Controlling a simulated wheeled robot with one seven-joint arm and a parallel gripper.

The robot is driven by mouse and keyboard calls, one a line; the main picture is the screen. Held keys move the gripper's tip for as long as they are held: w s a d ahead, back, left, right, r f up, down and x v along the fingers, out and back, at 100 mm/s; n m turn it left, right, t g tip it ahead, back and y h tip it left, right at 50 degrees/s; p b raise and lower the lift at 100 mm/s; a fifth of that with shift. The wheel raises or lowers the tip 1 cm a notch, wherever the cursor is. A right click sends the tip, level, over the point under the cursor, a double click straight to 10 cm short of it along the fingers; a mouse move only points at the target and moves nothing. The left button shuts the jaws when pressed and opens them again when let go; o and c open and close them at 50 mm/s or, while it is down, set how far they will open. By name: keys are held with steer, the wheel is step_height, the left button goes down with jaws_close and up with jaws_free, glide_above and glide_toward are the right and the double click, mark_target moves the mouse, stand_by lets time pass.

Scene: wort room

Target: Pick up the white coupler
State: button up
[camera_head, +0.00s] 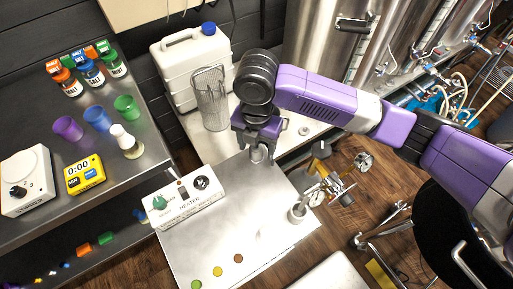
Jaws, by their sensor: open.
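My gripper (258,151) points down over the back part of the pale metal table, in front of the wire basket. A small pale grey-white piece shows right at its fingertips. I cannot tell whether this is the white coupler or part of the fingers. The jaws are open, though their gap is hard to see from above. I cannot tell for sure which pale piece is the coupler.
A white heater box (184,203) sits left of my gripper on the table (225,240). A tall wire basket (211,100) and a white jug (190,65) stand behind. Colored dots lie at the front. A left shelf holds bottles, cups and a yellow timer (85,174).

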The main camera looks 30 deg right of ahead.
steer(key=shift+f, duration=0.35)
steer(key=shift+c, duration=0.4)
jaws_close()
steer(key=shift+r, duration=0.1)
